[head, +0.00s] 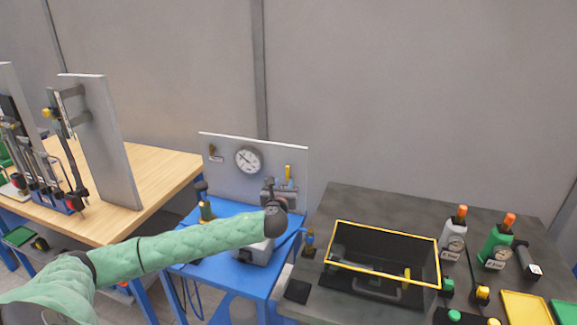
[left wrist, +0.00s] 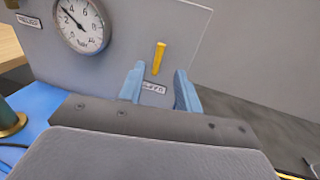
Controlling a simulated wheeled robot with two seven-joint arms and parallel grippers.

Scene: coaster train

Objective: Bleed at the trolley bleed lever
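The yellow bleed lever (head: 288,173) stands upright on the grey panel of the blue trolley, right of the gauge. In the left wrist view the lever (left wrist: 158,58) shows beyond and between my two blue fingertips, above a small white label (left wrist: 153,88) too blurred to read surely. My left gripper (left wrist: 159,85) is open, its fingers apart on either side of the lever's line; I cannot tell whether they touch the panel. In the head view my left gripper (head: 279,189) is small and partly hidden by the wrist. My right gripper is not in view.
A round white gauge (head: 248,160) sits on the panel (head: 225,178), with a small labelled fitting to its left. A brass-based fitting (head: 206,210) stands on the blue trolley (head: 180,268). A dark bench with a yellow-rimmed black box (head: 435,262) and bottles is at right; a wooden bench is at left.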

